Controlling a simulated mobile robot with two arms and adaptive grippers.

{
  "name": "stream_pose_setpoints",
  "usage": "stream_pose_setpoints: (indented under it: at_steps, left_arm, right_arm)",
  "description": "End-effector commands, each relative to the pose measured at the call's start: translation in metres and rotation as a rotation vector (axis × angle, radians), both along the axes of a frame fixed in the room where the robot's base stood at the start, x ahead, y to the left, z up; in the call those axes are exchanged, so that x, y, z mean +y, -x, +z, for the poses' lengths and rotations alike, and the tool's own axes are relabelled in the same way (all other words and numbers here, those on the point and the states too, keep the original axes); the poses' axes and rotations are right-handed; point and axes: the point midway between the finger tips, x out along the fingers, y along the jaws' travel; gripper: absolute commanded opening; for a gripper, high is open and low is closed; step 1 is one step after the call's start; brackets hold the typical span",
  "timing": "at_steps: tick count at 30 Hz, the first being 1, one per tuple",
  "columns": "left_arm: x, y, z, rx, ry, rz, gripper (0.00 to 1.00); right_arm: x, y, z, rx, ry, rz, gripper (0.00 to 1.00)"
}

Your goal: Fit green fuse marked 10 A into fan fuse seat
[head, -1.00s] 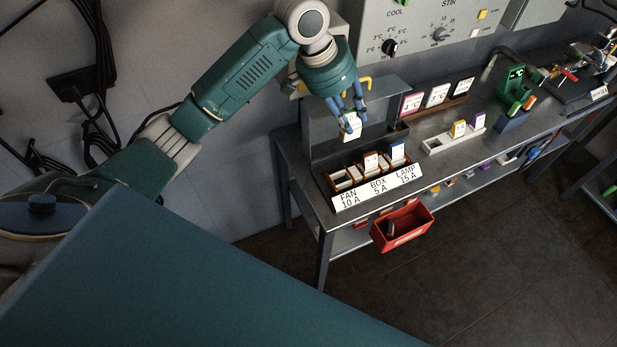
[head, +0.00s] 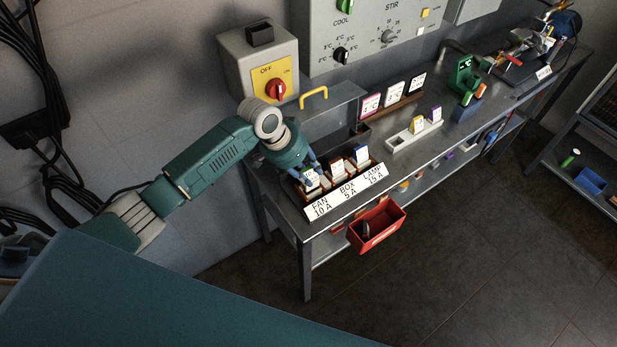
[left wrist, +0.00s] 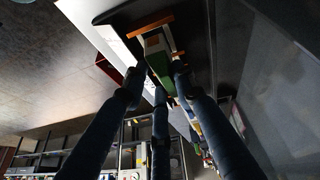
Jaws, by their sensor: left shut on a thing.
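My left gripper (head: 308,171) is shut on the green fuse (head: 312,182), whose white face shows below the fingers in the head view. In the left wrist view its green and white body (left wrist: 160,62) sits between my fingertips (left wrist: 157,82). The fuse is at the fan fuse seat, the leftmost place of the brown fuse block, above the label strip (head: 346,192) reading FAN 10 A, BOX 5 A, LAMP 15 A. A brown seat edge (left wrist: 150,24) shows beside the fuse. I cannot tell how deep the fuse sits. My right gripper is out of view.
Fuses with a red mark (head: 337,168) and a blue mark (head: 361,154) stand in the box and lamp seats. A red bin (head: 376,228) hangs at the bench front. A yellow handle (head: 314,97) and a switch box (head: 258,62) are behind. A pale fuse rack (head: 402,141) stands right.

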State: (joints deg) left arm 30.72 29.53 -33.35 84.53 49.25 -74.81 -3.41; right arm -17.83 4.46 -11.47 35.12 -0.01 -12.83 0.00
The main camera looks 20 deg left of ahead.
Motion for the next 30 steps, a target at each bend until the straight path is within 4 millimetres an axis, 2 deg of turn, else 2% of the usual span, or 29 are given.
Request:
stream_pose_setpoints:
  at_steps: [3,6,10,18,19,21,30]
  left_arm:
    - [0.0,0.001,-0.02,0.005,0.0,0.002,0.01]
    - [0.0,0.001,-0.029,0.001,0.0,-0.001,0.01]
    - [0.0,0.0,-0.032,0.001,0.0,0.0,0.01]
    - [0.0,0.001,-0.035,0.001,0.0,-0.001,0.01]
    - [0.0,0.001,-0.035,0.001,0.0,0.0,0.31]
    - [0.0,0.001,-0.034,0.001,0.0,0.0,0.45]
    - [0.0,0.001,-0.033,0.001,0.0,0.0,0.46]
  right_arm:
    - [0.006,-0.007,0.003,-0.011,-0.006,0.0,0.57]
    - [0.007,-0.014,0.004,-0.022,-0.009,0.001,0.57]
    - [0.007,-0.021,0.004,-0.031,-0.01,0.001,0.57]
    - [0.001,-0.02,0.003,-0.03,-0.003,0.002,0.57]
    - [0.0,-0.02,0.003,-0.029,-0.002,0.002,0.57]
    - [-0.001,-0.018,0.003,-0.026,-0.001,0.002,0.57]
    - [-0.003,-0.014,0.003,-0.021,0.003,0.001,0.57]
